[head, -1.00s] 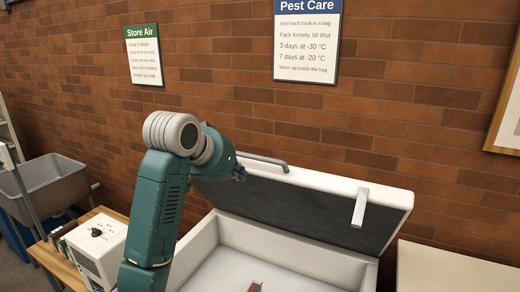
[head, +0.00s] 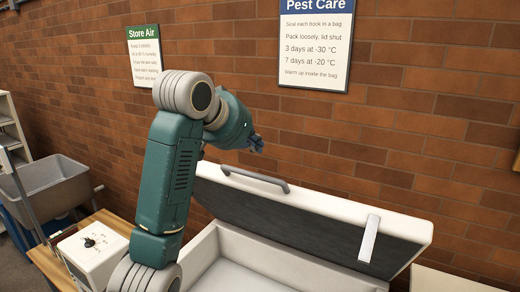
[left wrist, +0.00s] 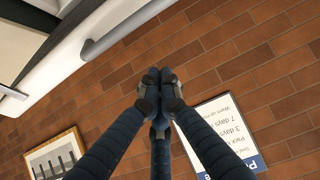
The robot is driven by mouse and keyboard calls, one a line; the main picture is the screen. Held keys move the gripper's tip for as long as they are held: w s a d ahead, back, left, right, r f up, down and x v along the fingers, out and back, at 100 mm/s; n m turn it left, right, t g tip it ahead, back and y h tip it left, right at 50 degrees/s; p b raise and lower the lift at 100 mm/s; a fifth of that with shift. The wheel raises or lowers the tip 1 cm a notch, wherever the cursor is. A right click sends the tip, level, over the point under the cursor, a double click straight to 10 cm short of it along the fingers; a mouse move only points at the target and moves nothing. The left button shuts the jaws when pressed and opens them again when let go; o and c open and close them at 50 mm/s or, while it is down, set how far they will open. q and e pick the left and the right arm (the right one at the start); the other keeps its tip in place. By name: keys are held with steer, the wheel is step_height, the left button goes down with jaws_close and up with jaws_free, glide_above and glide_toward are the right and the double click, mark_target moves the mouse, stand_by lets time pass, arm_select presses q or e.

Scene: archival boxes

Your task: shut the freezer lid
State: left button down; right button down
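The freezer lid (head: 310,222) stands raised and tilted at the back of the white freezer (head: 198,252) in the head view. Its inner face is dark grey and its edge white. A grey bar handle (head: 255,180) sits on its upper edge; the handle also shows in the left wrist view (left wrist: 125,27). My left gripper (head: 256,145) is above the handle, apparently clear of it. In the left wrist view its fingertips (left wrist: 160,88) are together, with nothing visible between them, in front of the brick wall. My right gripper is not in view.
A brick wall with a Pest Care sign (head: 315,45) and a Store Air sign (head: 145,55) rises behind the freezer. A white box with a dial (head: 90,243) stands on a wooden table at left. A grey bin (head: 45,190) is farther left.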

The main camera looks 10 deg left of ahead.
arm_select(q)
steer(key=w+f+p, duration=0.1)
steer(key=f+p, duration=0.1)
steer(key=w+d+f+p, duration=0.1)
steer(key=f, duration=0.1)
steer(key=w+f+p, duration=0.1)
steer(key=f+p, duration=0.1)
steer(key=shift+w+d+f+p, duration=0.25)
steer(key=shift+w+f+p, duration=0.05)
steer(key=shift+w+f, duration=0.1)
steer(key=shift+s+a+f, duration=0.1)
steer(key=shift+s+f, duration=0.15)
steer(key=shift+f, duration=0.1)
